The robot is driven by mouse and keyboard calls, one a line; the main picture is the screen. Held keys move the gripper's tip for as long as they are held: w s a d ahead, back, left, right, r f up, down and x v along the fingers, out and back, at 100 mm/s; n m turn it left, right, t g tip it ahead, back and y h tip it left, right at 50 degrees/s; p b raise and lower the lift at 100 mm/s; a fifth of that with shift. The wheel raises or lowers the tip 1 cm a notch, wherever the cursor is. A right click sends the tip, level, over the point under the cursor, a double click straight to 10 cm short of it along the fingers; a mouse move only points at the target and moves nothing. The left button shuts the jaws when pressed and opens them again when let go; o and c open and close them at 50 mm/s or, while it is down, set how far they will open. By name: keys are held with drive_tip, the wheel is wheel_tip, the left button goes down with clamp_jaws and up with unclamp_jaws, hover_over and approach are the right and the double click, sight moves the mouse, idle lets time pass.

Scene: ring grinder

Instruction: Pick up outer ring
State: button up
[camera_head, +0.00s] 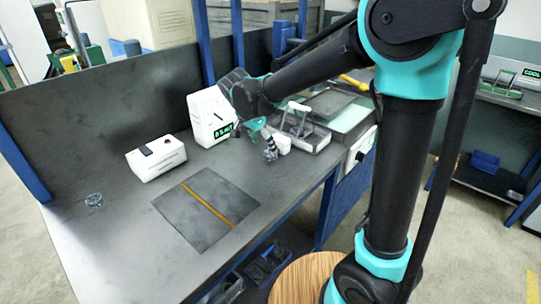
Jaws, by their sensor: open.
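A small round grey-blue metal piece (94,199), which looks like a ring, lies flat on the left part of the grey workbench (120,240). It is too small to tell for sure that it is the outer ring. My gripper (268,151) points down over the back right part of the bench, far to the right of this piece. Its fingers are small and partly blend with the items behind them. It is open, and I see nothing clearly held in it.
A white box with a dark top piece (156,158) and a white device with a green display (209,117) stand at the back. A metal fixture with handles (299,127) is right of my gripper. A dark mat with a yellow stripe (205,209) lies in front. The bench's left front is clear.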

drive_tip(key=f, duration=0.1)
drive_tip(key=w+d+f, duration=0.1)
drive_tip(key=d+f, duration=0.1)
drive_tip(key=shift+w, duration=0.25)
drive_tip(key=shift+w+f, duration=0.15)
drive_tip(key=shift+f, duration=0.3)
drive_tip(key=shift+c, duration=0.6)
drive_tip(key=c, duration=1.3)
drive_tip(key=shift+r, duration=0.15)
